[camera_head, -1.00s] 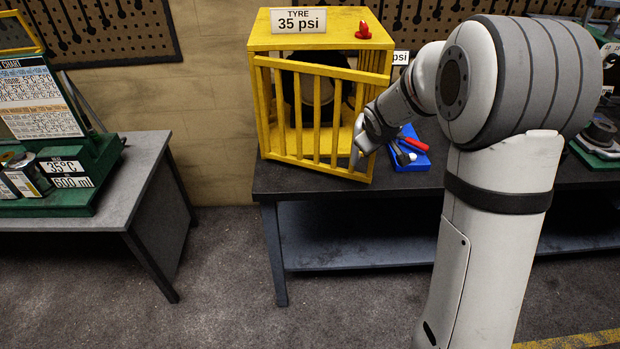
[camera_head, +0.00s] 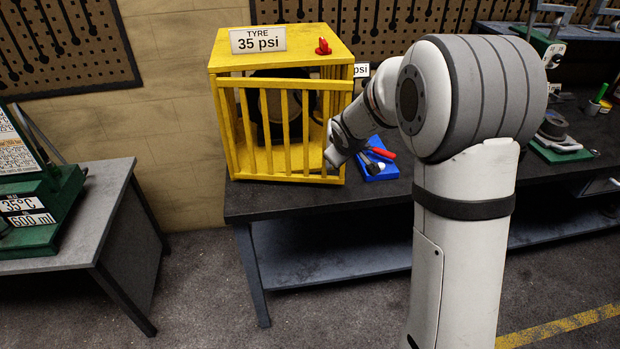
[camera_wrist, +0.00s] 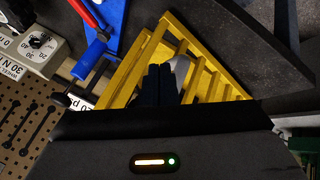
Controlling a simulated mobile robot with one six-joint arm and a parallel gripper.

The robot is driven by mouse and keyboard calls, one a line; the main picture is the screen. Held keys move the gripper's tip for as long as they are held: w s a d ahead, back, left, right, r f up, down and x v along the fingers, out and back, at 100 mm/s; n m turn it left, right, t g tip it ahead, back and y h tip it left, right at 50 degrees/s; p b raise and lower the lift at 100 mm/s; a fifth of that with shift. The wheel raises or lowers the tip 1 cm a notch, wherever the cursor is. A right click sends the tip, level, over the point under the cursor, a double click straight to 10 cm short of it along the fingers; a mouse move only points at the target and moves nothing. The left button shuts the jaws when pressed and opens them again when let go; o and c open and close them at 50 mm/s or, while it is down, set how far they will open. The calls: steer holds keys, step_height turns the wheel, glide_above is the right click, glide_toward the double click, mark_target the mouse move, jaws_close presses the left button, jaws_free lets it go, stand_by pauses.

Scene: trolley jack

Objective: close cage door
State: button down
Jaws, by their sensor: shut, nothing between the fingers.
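The yellow cage (camera_head: 313,60) stands on the dark bench with a dark round object, partly hidden by bars, inside it. Its barred door (camera_head: 284,130) is at the front, slightly ajar: its right side stands a little out from the frame. My gripper (camera_head: 336,159) is shut and empty at the door's lower right edge. It seems to touch the door, but exact contact is unclear. In the wrist view, the dark shut fingers (camera_wrist: 160,85) lie over the yellow bars (camera_wrist: 205,78). A red knob (camera_head: 323,47) sits on the cage roof.
A blue tray (camera_head: 378,170) with red-handled tools lies right of the cage, close to my gripper. A grey table (camera_head: 95,200) with a green stand is at left. The bench (camera_head: 290,210) front edge is bare. A pegboard hangs behind.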

steer(key=s+d+r, duration=0.3)
steer(key=s+r, duration=0.4)
steer(key=r, duration=0.1)
steer(key=w+d+f+n+t+y+b, duration=0.2)
steer(key=w+d+f+n+t+b, duration=0.1)
steer(key=w+d+n+t+b, duration=0.3)
steer(key=s+f+n+y+b, duration=0.35)
steer(key=s+n+y, duration=0.25)
steer(key=n+y, duration=0.45)
steer(key=w+a+n+p, duration=0.1)
steer(key=w+a+p, duration=0.4)
steer(key=w, duration=0.6)
steer(key=shift+w+a, duration=0.4)
steer(key=shift+a, duration=0.25)
